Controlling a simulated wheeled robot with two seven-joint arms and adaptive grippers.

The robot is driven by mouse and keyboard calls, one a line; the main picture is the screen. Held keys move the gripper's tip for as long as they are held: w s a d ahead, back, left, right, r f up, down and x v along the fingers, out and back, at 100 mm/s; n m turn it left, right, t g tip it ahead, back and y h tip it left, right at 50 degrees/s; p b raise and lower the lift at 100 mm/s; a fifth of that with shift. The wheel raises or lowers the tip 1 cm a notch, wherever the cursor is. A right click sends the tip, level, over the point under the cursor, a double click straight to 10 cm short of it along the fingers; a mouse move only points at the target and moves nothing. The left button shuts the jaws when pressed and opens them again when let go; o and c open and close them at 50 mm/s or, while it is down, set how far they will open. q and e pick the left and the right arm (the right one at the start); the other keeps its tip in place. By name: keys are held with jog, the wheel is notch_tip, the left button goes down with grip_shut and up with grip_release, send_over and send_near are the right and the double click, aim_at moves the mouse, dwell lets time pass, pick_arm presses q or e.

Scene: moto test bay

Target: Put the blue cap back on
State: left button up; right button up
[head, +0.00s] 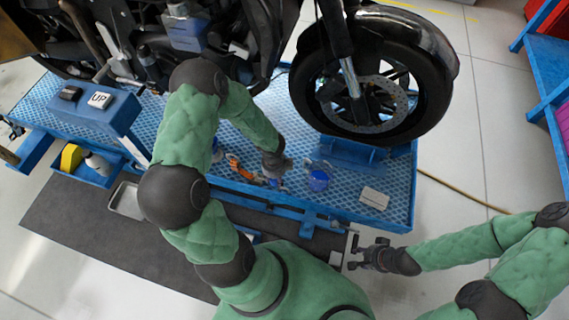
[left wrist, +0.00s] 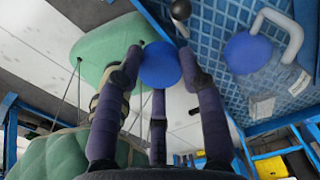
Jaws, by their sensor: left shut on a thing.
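In the left wrist view a round blue cap (left wrist: 160,64) sits between the fingertips of my left gripper (left wrist: 161,75), which is shut on it. In the head view my left gripper (head: 274,172) is low over the blue lift platform (head: 345,195), with a bit of blue (head: 273,183) at its tips. A clear container with a blue round part (head: 318,180) stands on the platform just right of that gripper. The left wrist view shows its blue disc (left wrist: 247,52) and a pale curved handle (left wrist: 285,32). My right gripper (head: 368,256) is open and empty, away from the platform.
A motorcycle stands on the platform, its front wheel (head: 365,95) behind the container. A pale block (head: 374,198) lies near the platform's front right corner. An orange object (head: 238,168) lies left of my left gripper. A blue control box (head: 100,103) is at left.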

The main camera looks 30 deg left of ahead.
pick_arm(q)
jog(key=w+a+f+b, duration=0.1)
jog(key=w+a+f, duration=0.2)
jog(key=w+a+f+b, duration=0.1)
jog(key=w+a+f, duration=0.2)
jog(key=w, duration=0.1)
jog(key=w+a+f+b, duration=0.1)
jog(key=w+a+f, duration=0.1)
jog(key=w+f, duration=0.1)
jog(key=shift+w+a+f, duration=0.15)
jog(key=shift+a+f, duration=0.25)
jog(key=shift+w+f+b, duration=0.1)
jog(key=shift+f+b, duration=1)
jog(key=shift+f, duration=0.5)
jog(key=shift+f, duration=0.2)
jog(key=o, duration=1)
jog(key=shift+r, duration=0.2)
